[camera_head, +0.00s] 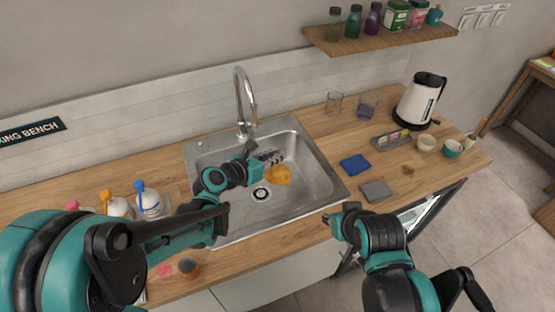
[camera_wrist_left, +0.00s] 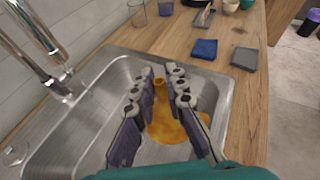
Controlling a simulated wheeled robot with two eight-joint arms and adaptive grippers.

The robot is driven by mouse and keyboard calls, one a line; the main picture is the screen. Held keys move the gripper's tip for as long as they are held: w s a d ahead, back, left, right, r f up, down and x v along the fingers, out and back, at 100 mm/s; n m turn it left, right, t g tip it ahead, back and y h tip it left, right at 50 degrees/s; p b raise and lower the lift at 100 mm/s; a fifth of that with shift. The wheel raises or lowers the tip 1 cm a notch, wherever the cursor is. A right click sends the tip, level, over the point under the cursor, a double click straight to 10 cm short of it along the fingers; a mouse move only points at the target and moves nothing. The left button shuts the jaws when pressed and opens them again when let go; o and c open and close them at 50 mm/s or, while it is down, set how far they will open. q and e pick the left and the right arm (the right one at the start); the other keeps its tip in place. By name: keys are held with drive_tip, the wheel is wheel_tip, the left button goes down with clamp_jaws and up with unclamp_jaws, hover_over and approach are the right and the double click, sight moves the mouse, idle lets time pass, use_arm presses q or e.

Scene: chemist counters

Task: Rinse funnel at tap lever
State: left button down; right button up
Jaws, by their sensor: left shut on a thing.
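The orange-yellow funnel (camera_head: 278,176) is held over the metal sink (camera_head: 318,180) by my left gripper (camera_head: 265,165). In the left wrist view the funnel (camera_wrist_left: 166,125) sits between the two fingers of that gripper (camera_wrist_left: 160,100), its narrow stem pointing away from the wrist. The chrome tap (camera_head: 243,100) stands behind the sink, and its spout arches over the basin. In the wrist view the tap (camera_wrist_left: 45,65) is at the left. The gap between funnel and tap is clear. My right gripper (camera_head: 335,217) is near the front edge of the counter, too small to read.
Blue (camera_head: 354,164) and grey (camera_head: 376,190) cloths lie right of the sink. Glasses (camera_head: 334,104), a kettle (camera_head: 419,100), a tray (camera_head: 391,140) and small bowls (camera_head: 427,143) stand further back right. White bottles (camera_head: 149,204) stand left of the sink. A shelf (camera_head: 380,40) hangs above.

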use_arm(q)
drive_tip(key=w+a+f+b, duration=0.2)
drive_tip(key=w+a, duration=0.2)
drive_tip(key=w, duration=0.6)
drive_tip(key=shift+w+a+f, duration=0.15)
drive_tip(key=shift+w+a, duration=0.1)
drive_tip(key=shift+a, duration=0.05)
drive_tip(key=shift+d, duration=0.1)
idle(0.5)
drive_tip(key=shift+w+d, duration=0.25)
drive_tip(key=shift+d, duration=0.2)
drive_tip(key=shift+s+a, duration=0.1)
drive_tip(key=shift+a, duration=0.1)
drive_tip(key=shift+s+a, duration=0.2)
drive_tip(key=shift+a, duration=0.2)
drive_tip(key=shift+s+d, duration=0.1)
drive_tip(key=s+d, duration=0.3)
drive_tip(key=s, duration=0.4)
drive_tip(key=shift+b, duration=0.35)
